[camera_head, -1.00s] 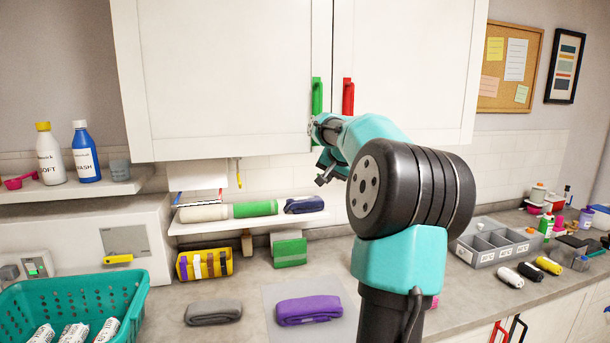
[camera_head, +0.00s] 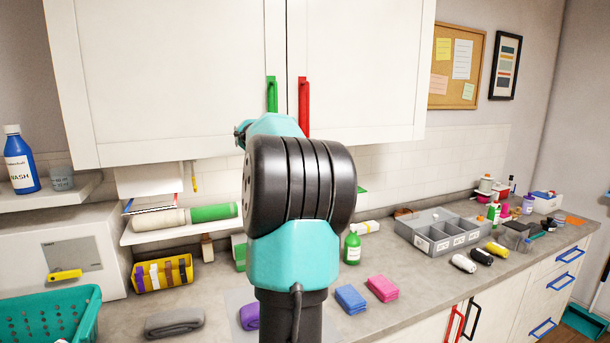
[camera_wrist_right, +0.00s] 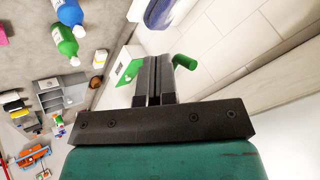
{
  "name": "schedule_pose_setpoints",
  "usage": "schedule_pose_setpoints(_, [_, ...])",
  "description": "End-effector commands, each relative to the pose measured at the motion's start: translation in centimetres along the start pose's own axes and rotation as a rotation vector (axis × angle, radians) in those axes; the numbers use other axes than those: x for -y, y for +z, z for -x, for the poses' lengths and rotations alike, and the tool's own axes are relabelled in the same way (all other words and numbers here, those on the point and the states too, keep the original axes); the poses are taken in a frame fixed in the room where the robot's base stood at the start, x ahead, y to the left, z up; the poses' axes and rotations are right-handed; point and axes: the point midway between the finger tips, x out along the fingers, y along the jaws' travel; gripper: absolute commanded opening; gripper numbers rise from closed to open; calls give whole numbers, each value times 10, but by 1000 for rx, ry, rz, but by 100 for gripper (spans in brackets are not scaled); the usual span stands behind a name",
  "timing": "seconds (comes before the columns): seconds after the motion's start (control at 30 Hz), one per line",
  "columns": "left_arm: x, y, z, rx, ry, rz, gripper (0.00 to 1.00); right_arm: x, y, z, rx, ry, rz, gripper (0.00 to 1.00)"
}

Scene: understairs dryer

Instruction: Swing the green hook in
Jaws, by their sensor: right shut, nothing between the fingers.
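In the right wrist view a short green hook or peg (camera_wrist_right: 185,62) sticks out near the wall tiles, just right of my right gripper's fingertips. My right gripper (camera_wrist_right: 154,62) is shut and empty, its two fingers together. A small gap shows between the fingers and the green hook; I cannot tell if they touch. In the head view my right arm hides the gripper. A small green piece (camera_head: 362,189) peeks out right of the arm; I cannot tell if it is the hook. My left gripper is not in view.
White wall cabinets with a green handle (camera_head: 272,93) and a red handle (camera_head: 304,105) hang above. A green bottle (camera_head: 352,248), folded cloths and a grey divided tray (camera_head: 412,236) stand on the counter.

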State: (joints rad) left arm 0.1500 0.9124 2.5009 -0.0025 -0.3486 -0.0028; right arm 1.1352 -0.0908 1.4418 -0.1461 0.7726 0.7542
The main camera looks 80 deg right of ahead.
Motion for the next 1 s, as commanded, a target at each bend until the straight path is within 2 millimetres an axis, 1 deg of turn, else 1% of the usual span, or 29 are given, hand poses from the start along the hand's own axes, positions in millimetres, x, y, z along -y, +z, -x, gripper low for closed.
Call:
schedule_pose_setpoints(0.33, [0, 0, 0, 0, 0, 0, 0, 0, 0, 0, 0, 0, 1, 0])
schedule_pose_setpoints(0.7, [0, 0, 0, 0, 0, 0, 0, -7, -11, -3, 0, 1, 0, 0])
schedule_pose_setpoints(1.0, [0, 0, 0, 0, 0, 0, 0, -8, -13, -3, 1, 0, 1, 0])
